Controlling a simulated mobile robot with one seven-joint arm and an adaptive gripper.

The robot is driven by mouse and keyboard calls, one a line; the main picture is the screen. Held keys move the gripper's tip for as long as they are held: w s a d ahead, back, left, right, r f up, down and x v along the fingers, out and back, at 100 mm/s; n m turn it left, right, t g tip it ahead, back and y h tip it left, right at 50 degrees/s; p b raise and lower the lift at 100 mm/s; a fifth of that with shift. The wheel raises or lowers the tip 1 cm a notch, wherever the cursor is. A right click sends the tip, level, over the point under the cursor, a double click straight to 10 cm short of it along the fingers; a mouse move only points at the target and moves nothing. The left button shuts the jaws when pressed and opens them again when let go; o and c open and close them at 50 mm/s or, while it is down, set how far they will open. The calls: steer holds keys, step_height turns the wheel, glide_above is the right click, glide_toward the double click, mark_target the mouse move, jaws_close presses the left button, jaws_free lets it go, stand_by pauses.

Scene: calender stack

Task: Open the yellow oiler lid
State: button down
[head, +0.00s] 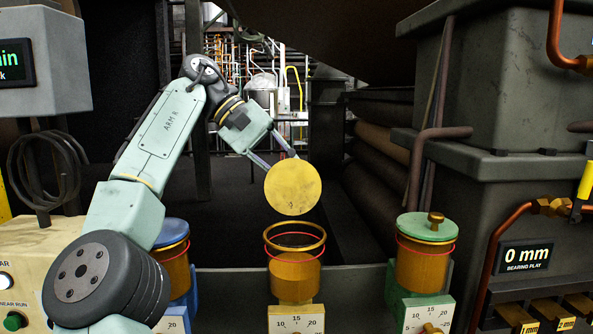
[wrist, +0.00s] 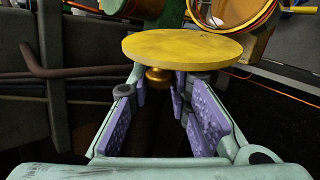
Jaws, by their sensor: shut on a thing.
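The round yellow lid (head: 293,188) hangs tilted in the air above the yellow oiler (head: 294,275), its flat face towards the head camera. The oiler's mouth is uncovered, with a golden rim and a red ring around the cup. My gripper (head: 280,156) is behind and above the lid, shut on it. In the wrist view the lid (wrist: 185,45) lies across the fingertips, with its brass knob (wrist: 157,77) at the purple pads of my gripper (wrist: 160,88). The lid is clear of the cup. Part of the grip is hidden by the lid.
A blue-lidded oiler (head: 172,250) stands to the left, partly behind my arm. A green-lidded oiler (head: 426,250) stands to the right. A dark machine housing (head: 500,190) with copper pipes fills the right side. A control box (head: 30,255) is at the left.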

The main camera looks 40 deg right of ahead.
steer(key=shift+f, duration=0.15)
steer(key=c, duration=1.8)
jaws_free()
steer(key=shift+s+d, duration=0.1)
steer(key=shift+o, duration=1.4)
steer(key=shift+d+r, duration=0.1)
steer(key=shift+r, duration=0.1)
